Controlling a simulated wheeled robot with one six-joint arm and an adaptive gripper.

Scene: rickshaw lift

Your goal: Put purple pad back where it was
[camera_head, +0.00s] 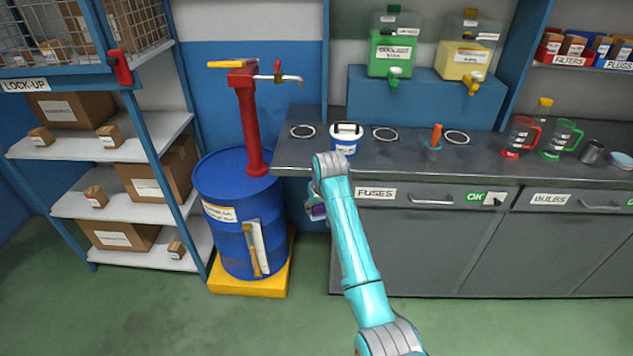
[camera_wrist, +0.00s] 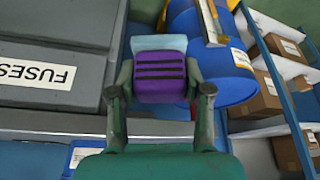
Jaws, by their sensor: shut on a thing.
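The purple pad (camera_wrist: 161,82) is a block with dark stripes across its face and a pale blue end. My gripper (camera_wrist: 160,92) is shut on it, one finger on each side. In the head view, my gripper (camera_head: 314,203) hangs in front of the counter's left end, beside the blue drum. The pad is held in the air, apart from the drum and the counter.
The blue drum (camera_head: 233,205) with a red pump stands on a yellow base at left. The grey counter (camera_head: 480,160) holds a white-and-blue tub (camera_head: 345,139), black-and-white rings (camera_head: 385,134) and jugs. The fuses drawer (camera_head: 400,195) is closed. The green floor in front is clear.

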